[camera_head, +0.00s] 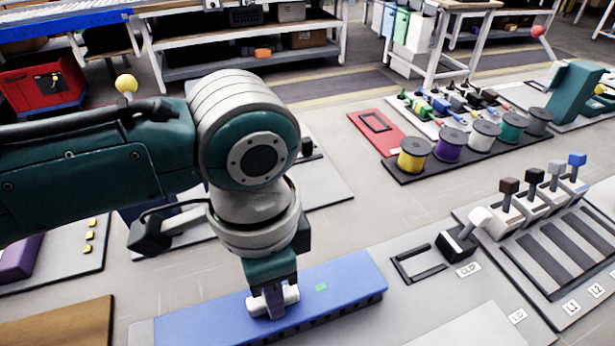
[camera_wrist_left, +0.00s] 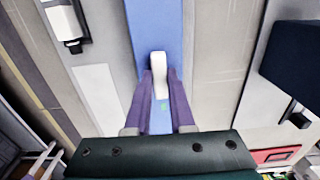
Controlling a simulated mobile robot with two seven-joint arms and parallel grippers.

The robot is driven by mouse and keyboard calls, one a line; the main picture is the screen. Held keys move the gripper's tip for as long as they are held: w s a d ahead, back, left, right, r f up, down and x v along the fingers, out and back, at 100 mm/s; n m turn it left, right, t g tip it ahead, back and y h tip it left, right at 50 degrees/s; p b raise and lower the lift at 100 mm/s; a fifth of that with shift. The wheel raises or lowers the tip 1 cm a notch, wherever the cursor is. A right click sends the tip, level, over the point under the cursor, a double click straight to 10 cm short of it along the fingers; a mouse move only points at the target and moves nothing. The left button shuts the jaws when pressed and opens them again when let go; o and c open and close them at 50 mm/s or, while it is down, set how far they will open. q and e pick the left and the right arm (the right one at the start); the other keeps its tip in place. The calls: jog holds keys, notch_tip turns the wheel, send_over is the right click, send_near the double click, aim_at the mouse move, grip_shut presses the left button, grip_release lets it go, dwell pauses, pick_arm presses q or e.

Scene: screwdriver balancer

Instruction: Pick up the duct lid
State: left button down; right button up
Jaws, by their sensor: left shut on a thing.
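The duct lid (camera_head: 345,280) is a long blue bar with a white handle (camera_head: 291,294) on top and a small green mark, at the bottom centre of the head view. My left gripper (camera_head: 270,298) points down and is shut on the white handle. In the left wrist view, the two purple fingers (camera_wrist_left: 159,82) lie on either side of the handle (camera_wrist_left: 157,62), with the blue lid (camera_wrist_left: 153,25) running beneath. Dark slots show along the lid's front edge. I cannot tell whether the lid rests or is raised. My right gripper is not in view.
To the right are a grey panel (camera_head: 484,328), a black clip lever (camera_head: 456,246) and a row of levers (camera_head: 533,205). Spools (camera_head: 415,154) stand farther back. A wooden board (camera_head: 55,325) lies at the lower left. Grey table is bare between the lid and spools.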

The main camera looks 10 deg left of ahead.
pick_arm(q)
notch_tip(320, 180, up, 20)
jog(key=p, duration=0.4)
jog(key=shift+p, duration=0.35)
